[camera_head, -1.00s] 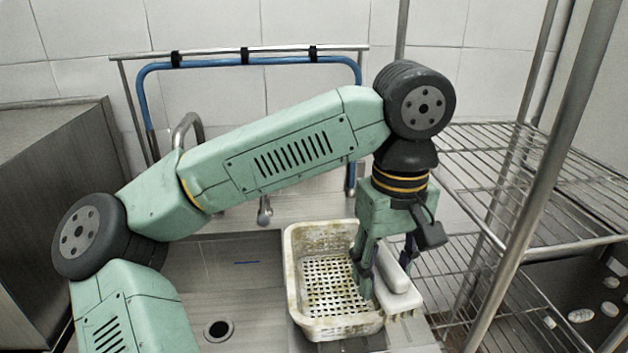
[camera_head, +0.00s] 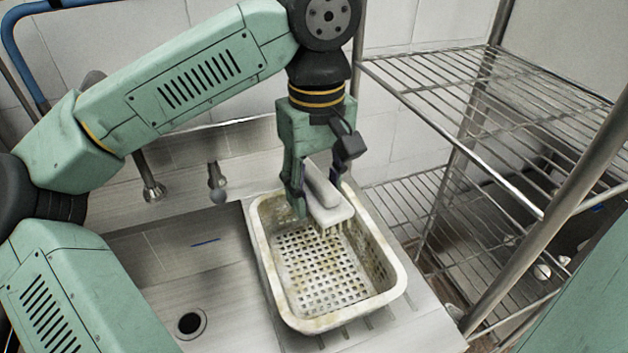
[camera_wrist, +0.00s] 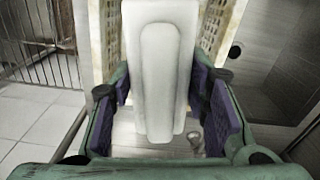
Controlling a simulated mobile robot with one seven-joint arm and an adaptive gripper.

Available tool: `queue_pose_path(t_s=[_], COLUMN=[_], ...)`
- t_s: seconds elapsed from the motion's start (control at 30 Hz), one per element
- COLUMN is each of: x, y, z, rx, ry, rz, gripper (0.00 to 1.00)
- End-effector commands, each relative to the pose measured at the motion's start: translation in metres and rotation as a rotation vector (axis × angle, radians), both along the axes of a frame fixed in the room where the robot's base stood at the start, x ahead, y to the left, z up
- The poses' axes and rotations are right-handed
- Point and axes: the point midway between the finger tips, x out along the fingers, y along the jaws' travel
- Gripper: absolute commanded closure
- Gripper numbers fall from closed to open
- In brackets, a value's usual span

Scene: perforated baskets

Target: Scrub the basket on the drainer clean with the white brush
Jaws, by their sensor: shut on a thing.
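The basket (camera_head: 386,292) is white and perforated, with brownish and yellowish grime on its walls and floor. It stands upright on the ridged drainer (camera_head: 408,322) in the head view, and part of it shows behind the brush in the wrist view (camera_wrist: 108,40). My gripper (camera_head: 318,195) is shut on the white brush (camera_head: 328,212), with the bristles facing down. The brush is over the far part of the basket, inside its rim outline; I cannot tell whether the bristles touch it. In the wrist view the brush (camera_wrist: 160,75) lies between the two purple-padded fingers.
A sink basin with a drain hole (camera_head: 191,322) lies left of the basket. A tap (camera_head: 217,180) stands behind the basin. A wire shelf rack (camera_head: 470,100) with metal posts stands close on the right. Small pale items lie low under it.

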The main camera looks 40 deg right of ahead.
Motion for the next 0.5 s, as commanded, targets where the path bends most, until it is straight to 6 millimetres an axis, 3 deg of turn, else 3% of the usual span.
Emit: queue_pose_path(t_s=[0.5], x=[0.0], y=[0.0], z=[-0.056], rx=[0.0], ry=[0.001], rz=[0.001], gripper=[0.86])
